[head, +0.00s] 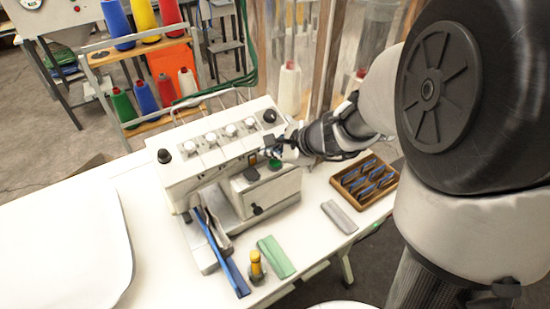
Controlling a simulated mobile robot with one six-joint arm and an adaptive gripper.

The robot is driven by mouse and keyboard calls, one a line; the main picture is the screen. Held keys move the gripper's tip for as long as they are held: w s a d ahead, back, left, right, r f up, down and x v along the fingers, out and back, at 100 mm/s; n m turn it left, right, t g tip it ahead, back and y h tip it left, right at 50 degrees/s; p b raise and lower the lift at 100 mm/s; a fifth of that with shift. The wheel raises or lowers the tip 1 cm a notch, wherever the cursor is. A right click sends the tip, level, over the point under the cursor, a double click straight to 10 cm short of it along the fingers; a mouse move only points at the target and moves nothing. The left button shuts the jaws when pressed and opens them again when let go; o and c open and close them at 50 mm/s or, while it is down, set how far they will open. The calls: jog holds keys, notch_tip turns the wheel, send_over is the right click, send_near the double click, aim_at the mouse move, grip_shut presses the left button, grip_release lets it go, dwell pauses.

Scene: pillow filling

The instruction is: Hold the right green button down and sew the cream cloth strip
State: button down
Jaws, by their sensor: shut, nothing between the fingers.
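The white sewing machine (225,150) stands on the white table. A green button (275,164) is on the right of its front, and a darker button (251,174) sits left of it. My gripper (272,150) is shut and empty, just above the right green button; I cannot tell whether it touches it. A pale strip (218,232), perhaps the cream cloth, shows at the left end of the machine by the needle area. It lies beside a long blue strip (222,255) and is partly hidden.
A green block (276,257), a yellow-topped bottle (256,268) and a grey block (340,217) lie in front of the machine. A wooden tray (391,190) of blue items is at the right. A white sheet (60,250) covers the left. Thread cones (145,97) stand behind.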

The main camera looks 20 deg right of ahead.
aim_at(273, 163)
jog(key=shift+r, duration=0.25)
notch_tip(273, 163, up, 5)
jog(key=p, duration=0.4)
jog(key=shift+f, duration=0.1)
dwell(0.3)
jog(key=s+a+r+n+g+b, duration=0.1)
jog(key=s+a+n+b, duration=0.15)
jog(key=s+n, duration=0.4)
jog(key=s+a+r+n+g+b, duration=0.1)
jog(key=s+a+r+n+g, duration=0.1)
jog(key=s+a+n, duration=0.35)
jog(key=s+d+f+n+h+b, duration=0.1)
jog(key=s+d+n+h, duration=0.1)
jog(key=s+d+n, duration=0.2)
jog(key=s+d+f+n+h+b, duration=0.1)
jog(key=s+d+n, duration=0.3)
jog(key=s, duration=0.7)
jog(key=shift+d+f+n+h+b, duration=0.25)
jog(key=shift+d+n+h+b, duration=0.2)
jog(key=shift+h, duration=0.35)
